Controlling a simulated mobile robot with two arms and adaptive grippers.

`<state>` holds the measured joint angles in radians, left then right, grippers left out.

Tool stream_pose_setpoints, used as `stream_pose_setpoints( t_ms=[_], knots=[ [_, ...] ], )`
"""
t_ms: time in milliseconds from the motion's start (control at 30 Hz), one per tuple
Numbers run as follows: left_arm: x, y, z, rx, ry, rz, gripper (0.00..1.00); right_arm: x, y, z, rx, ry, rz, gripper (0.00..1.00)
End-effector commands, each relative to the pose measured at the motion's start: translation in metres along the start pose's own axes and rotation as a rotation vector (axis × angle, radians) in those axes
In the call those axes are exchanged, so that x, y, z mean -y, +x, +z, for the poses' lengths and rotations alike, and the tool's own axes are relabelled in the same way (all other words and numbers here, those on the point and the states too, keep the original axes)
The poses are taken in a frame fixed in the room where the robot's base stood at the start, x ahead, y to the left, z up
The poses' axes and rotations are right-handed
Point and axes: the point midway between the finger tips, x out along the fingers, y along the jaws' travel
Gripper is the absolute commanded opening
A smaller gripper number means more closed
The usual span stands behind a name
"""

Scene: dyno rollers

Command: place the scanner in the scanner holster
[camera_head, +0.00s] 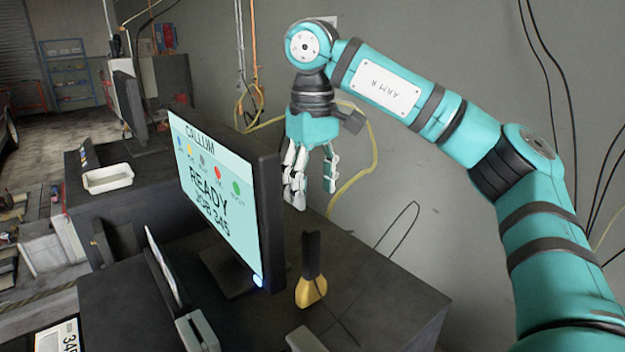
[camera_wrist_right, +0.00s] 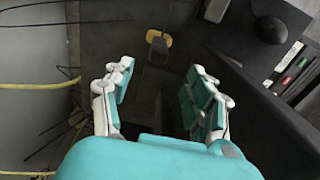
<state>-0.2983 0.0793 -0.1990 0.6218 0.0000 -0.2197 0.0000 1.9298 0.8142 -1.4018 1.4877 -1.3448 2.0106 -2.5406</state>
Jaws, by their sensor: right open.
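A yellow and black device (camera_head: 311,288), which looks like the scanner, stands on the dark bench top just right of the monitor, its black part pointing up. It also shows near the top of the right wrist view (camera_wrist_right: 159,41). My right gripper (camera_head: 314,188) hangs pointing down behind and above it, beside the monitor's right edge. Its fingers are apart with nothing between them, as the right wrist view (camera_wrist_right: 160,85) also shows. I cannot pick out the scanner holster with certainty. My left gripper is not in view.
A monitor (camera_head: 216,178) reading READY stands left of the gripper. Thin dark cables loop over the bench (camera_head: 390,290). Grey pieces (camera_head: 198,332) show at the bottom edge. A white tray (camera_head: 108,178) sits farther left. The bench right of the device is mostly clear.

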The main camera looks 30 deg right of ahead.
Motion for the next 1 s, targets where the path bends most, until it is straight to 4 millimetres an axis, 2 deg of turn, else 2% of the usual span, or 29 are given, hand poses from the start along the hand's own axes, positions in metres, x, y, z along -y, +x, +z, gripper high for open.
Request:
stream_pose_setpoints(
  t_ms=[100,233,300,400,467,633,1000],
  knots=[
    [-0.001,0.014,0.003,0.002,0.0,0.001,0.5,0.001,-0.009,0.009,-0.062,-0.005,-0.005,0.6],
    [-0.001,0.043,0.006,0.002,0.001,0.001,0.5,0.002,-0.029,0.04,-0.25,-0.006,-0.006,0.6],
    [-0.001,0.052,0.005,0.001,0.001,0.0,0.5,0.002,-0.038,0.055,-0.332,-0.002,-0.003,0.6],
    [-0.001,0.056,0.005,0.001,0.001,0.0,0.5,0.002,-0.042,0.064,-0.386,0.002,-0.001,0.6],
    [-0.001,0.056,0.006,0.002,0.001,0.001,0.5,0.002,-0.036,0.061,-0.389,0.003,-0.001,0.6],
    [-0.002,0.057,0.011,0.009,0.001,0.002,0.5,0.002,-0.005,0.048,-0.382,0.004,-0.001,0.6],
    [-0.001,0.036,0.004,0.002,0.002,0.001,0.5,0.002,0.054,0.022,-0.386,0.005,0.0,0.6]
  ],
)
